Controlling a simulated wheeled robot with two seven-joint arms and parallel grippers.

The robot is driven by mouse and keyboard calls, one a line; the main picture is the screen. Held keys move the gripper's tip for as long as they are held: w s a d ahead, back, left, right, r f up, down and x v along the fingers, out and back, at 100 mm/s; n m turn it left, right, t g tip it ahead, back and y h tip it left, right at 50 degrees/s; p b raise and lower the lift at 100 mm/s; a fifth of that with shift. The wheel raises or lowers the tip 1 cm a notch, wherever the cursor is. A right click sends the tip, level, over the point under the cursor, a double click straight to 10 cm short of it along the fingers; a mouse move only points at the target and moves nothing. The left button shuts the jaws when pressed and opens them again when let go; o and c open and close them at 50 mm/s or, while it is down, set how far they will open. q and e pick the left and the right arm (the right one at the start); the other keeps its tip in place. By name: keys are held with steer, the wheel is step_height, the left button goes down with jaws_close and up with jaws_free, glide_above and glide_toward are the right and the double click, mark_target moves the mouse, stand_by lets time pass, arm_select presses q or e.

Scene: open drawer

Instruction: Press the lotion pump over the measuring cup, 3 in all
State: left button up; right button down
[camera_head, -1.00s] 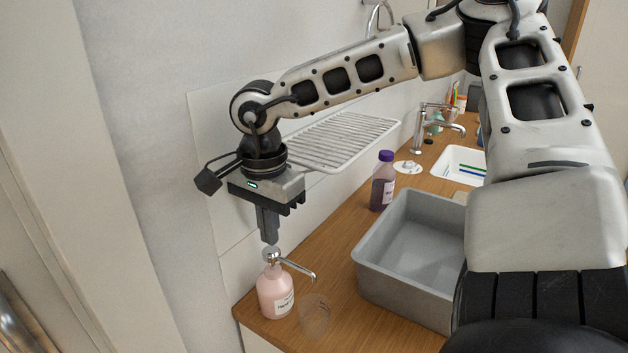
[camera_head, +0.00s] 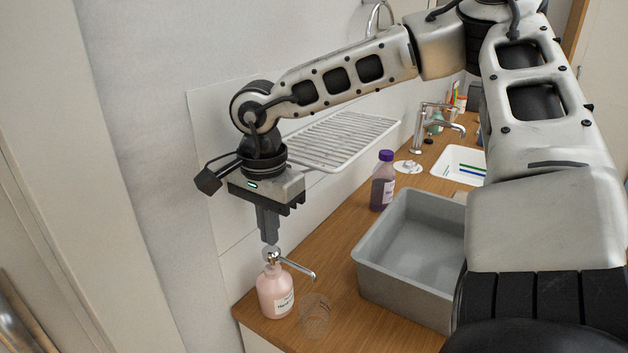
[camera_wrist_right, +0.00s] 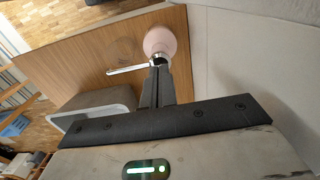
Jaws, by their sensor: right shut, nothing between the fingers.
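The pink lotion bottle (camera_head: 275,291) stands upright near the counter's left end, its metal pump (camera_head: 275,259) with the long spout reaching right. The clear measuring cup (camera_head: 316,315) stands beside the bottle, below the spout's end. My right gripper (camera_head: 270,239) is shut and empty, pointing down directly over the pump head; its tips are at or just above the head, and I cannot tell whether they touch. In the right wrist view the shut fingers (camera_wrist_right: 155,88) end at the pump, with the bottle (camera_wrist_right: 160,40) and the faint cup (camera_wrist_right: 122,50) beyond. My left gripper is not in view.
A grey basin (camera_head: 400,250) stands right of the cup. A purple-capped bottle (camera_head: 382,181) stands behind it, near a wire rack (camera_head: 340,140) on the wall. A faucet (camera_head: 420,128) and white tray (camera_head: 460,165) are farther back. The wall is close behind the bottle.

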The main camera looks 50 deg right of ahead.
mark_target(271, 250)
steer(key=shift+f+b, duration=0.7)
steer(key=shift+f, duration=0.05)
steer(key=shift+f+b, duration=0.85)
steer(key=shift+b, duration=0.1)
steer(key=shift+r, duration=0.1)
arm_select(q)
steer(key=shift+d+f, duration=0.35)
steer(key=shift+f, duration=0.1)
arm_select(e)
steer(key=shift+r, duration=0.1)
steer(key=shift+r+p, duration=1.05)
steer(key=shift+r, duration=0.35)
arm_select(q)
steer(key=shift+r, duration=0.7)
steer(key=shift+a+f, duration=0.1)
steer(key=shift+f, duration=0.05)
